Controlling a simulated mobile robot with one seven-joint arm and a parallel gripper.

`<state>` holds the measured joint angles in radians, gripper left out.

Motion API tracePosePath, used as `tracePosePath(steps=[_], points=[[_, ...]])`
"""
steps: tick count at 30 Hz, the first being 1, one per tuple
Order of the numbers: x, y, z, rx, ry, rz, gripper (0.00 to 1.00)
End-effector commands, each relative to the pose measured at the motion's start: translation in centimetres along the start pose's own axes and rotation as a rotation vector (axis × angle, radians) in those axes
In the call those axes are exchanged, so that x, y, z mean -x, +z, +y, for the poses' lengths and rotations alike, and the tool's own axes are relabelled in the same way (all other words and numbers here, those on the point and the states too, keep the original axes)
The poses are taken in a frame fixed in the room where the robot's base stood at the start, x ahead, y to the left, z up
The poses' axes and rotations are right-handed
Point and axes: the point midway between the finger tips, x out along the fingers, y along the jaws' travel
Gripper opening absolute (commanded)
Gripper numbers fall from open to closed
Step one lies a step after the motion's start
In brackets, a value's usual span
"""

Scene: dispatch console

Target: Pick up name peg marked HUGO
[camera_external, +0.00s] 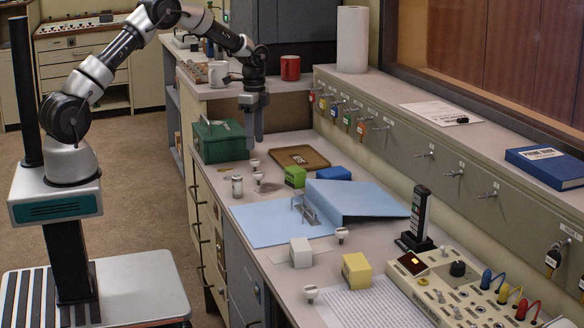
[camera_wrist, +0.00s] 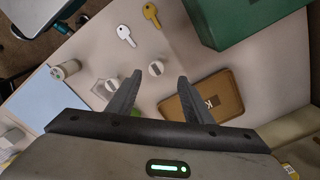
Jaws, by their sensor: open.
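Several small white-topped pegs stand on the counter; no name on any of them is legible, so I cannot tell which is HUGO. In the external view one peg (camera_external: 254,163) stands below my gripper (camera_external: 254,130), and another peg (camera_external: 258,177) is just nearer the camera. Two more, a peg (camera_external: 342,234) by the blue binder and a peg (camera_external: 310,293) at the front, stand farther off. In the wrist view my gripper (camera_wrist: 160,78) is open and empty, with a peg (camera_wrist: 156,68) between its fingertips in the picture and another peg (camera_wrist: 110,85) to the left.
A green box (camera_external: 220,143), brown tray (camera_external: 300,158), green block (camera_external: 295,176) and small cylinder (camera_external: 237,186) surround the pegs. An open blue binder (camera_external: 265,222) lies nearer the camera. A white key (camera_wrist: 125,35) and yellow key (camera_wrist: 152,14) lie near the green box.

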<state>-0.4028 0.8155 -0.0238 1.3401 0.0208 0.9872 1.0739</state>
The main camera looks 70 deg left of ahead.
Motion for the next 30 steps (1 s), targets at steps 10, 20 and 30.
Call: tracePosePath(steps=[10, 20, 30], points=[[-2.5, 0.0, 0.3, 0.000, 0.001, -0.001, 0.46], [-6.6, -0.1, 0.8, 0.002, -0.001, 0.001, 0.46], [-6.5, -0.1, 0.7, 0.001, -0.001, 0.001, 0.21]])
